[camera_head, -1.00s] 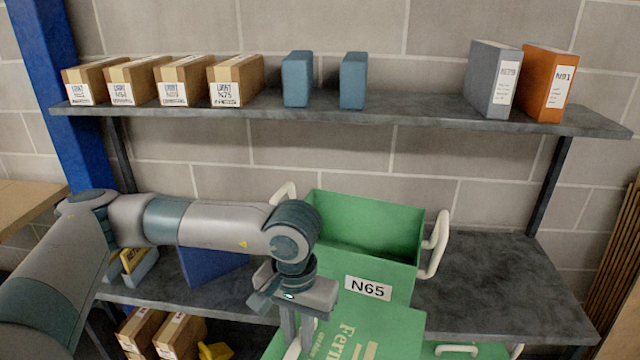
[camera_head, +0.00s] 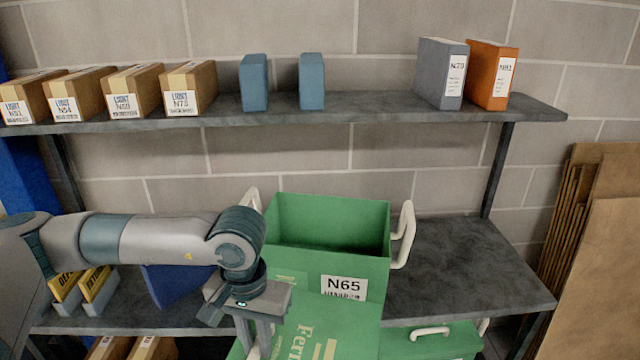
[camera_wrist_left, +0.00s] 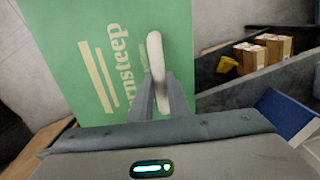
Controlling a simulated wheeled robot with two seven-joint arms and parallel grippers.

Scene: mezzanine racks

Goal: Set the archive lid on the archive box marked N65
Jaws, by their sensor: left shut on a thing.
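The green archive box marked N65 (camera_head: 330,255) stands upright and open-topped on the middle shelf, with white handles at its sides. The archive lid (camera_head: 325,333) is a green panel with pale lettering, in front of and below the N65 label. It fills much of the left wrist view (camera_wrist_left: 75,50), with its white handle (camera_wrist_left: 158,70) between my fingers. My left gripper (camera_head: 257,345) is shut on this handle, left of the label and lower than the box's rim. Its fingers also show in the left wrist view (camera_wrist_left: 160,98). My right gripper is not in view.
The upper shelf (camera_head: 350,112) overhangs behind the box and holds cartons, blue blocks and two binders. A blue item (camera_head: 178,285) and yellow signs (camera_head: 80,285) stand left. The middle shelf is clear right of the box (camera_head: 460,270). Another green handled thing (camera_head: 430,342) is below.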

